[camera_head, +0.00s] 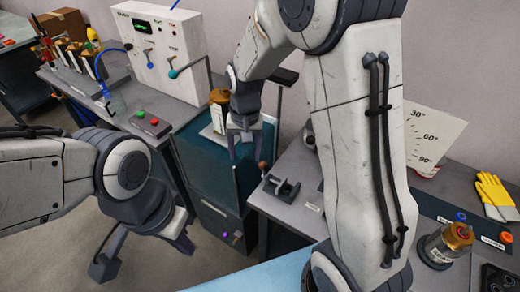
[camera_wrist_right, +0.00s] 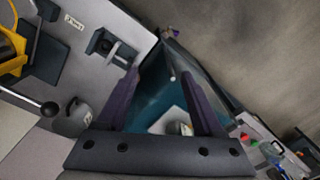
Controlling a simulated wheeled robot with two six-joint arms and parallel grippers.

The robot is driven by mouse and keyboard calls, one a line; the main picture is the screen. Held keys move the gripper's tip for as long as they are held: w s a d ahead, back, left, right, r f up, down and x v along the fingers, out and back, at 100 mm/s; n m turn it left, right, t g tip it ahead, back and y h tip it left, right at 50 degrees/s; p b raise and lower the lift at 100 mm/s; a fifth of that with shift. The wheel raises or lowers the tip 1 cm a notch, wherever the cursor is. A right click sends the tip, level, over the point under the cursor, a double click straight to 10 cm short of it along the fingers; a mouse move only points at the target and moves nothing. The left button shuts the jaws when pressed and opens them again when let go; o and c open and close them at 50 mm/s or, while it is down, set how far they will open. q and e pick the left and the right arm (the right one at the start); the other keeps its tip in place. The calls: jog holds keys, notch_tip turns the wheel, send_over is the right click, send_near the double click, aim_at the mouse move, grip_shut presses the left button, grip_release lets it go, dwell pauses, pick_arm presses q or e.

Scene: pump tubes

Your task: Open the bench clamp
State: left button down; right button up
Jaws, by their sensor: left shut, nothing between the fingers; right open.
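The bench clamp (camera_head: 282,188) is a small dark grey fixture on the grey bench right of the teal bay. It also shows in the right wrist view (camera_wrist_right: 108,46), at upper left. A lever with a brown knob (camera_head: 262,166) stands by its left side; whether the clamp is open or closed I cannot tell. My right gripper (camera_head: 245,152) is open and empty, pointing down above the teal bay, left of the clamp and apart from it. Its fingers (camera_wrist_right: 160,74) frame the bay in the wrist view. My left gripper (camera_head: 142,256) is shut and empty, low at left over the floor.
A white control panel (camera_head: 158,45) stands behind a red-and-green button box (camera_head: 151,122). A gold-capped container (camera_head: 218,97) stands on a white pad in the teal bay (camera_head: 207,160). Yellow gloves (camera_head: 495,196) and a brass-topped part (camera_head: 455,236) lie right. My right arm hides part of the right bench.

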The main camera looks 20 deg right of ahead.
aim_at(263, 162)
jog(key=w+d+f+m, duration=0.1)
jog(key=d, duration=0.1)
jog(key=w+d+f+m, duration=0.1)
jog(key=w+d, duration=0.1)
jog(key=w+d+f+m+p, duration=0.1)
jog(key=d+f, duration=0.1)
jog(key=d, duration=0.1)
jog(key=shift+w+d, duration=0.1)
jog(key=shift+w, duration=0.3)
notch_tip(263, 162, down, 10)
jog(key=shift+r+p, duration=0.1)
jog(key=shift+p, duration=0.75)
jog(key=shift+c, duration=0.2)
grip_shut()
jog(key=shift+w, duration=0.1)
